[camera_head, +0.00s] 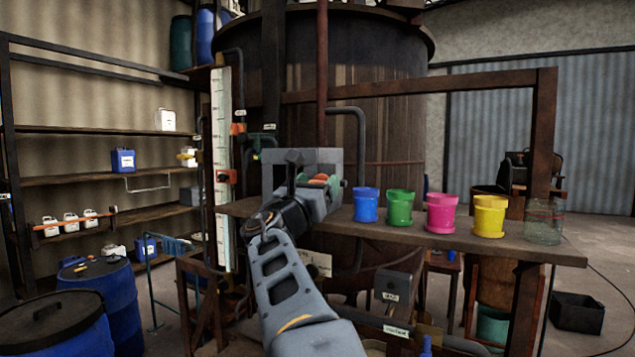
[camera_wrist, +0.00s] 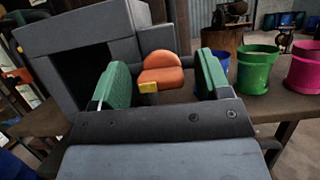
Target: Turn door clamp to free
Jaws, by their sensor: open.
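An orange rounded knob with a small yellow tab, which looks like the door clamp (camera_wrist: 161,70), sits beside a grey box (camera_wrist: 72,38) in the wrist view. My gripper (camera_wrist: 163,78) is open, with one green finger pad on each side of the knob. A gap shows between the knob and each pad, though how deep the knob sits between them is hard to tell. In the head view the orange knob (camera_head: 319,178) shows small at my gripper (camera_head: 318,185), in front of the grey box (camera_head: 325,157). My wrist hides part of the box.
A shelf plank (camera_head: 470,246) right of my gripper carries blue (camera_head: 366,206), green (camera_head: 399,208), pink (camera_head: 440,213) and yellow (camera_head: 488,217) pots and a glass jar (camera_head: 544,222). A large vat (camera_head: 375,100) stands behind. A white gauge strip (camera_head: 222,160) stands left of the arm.

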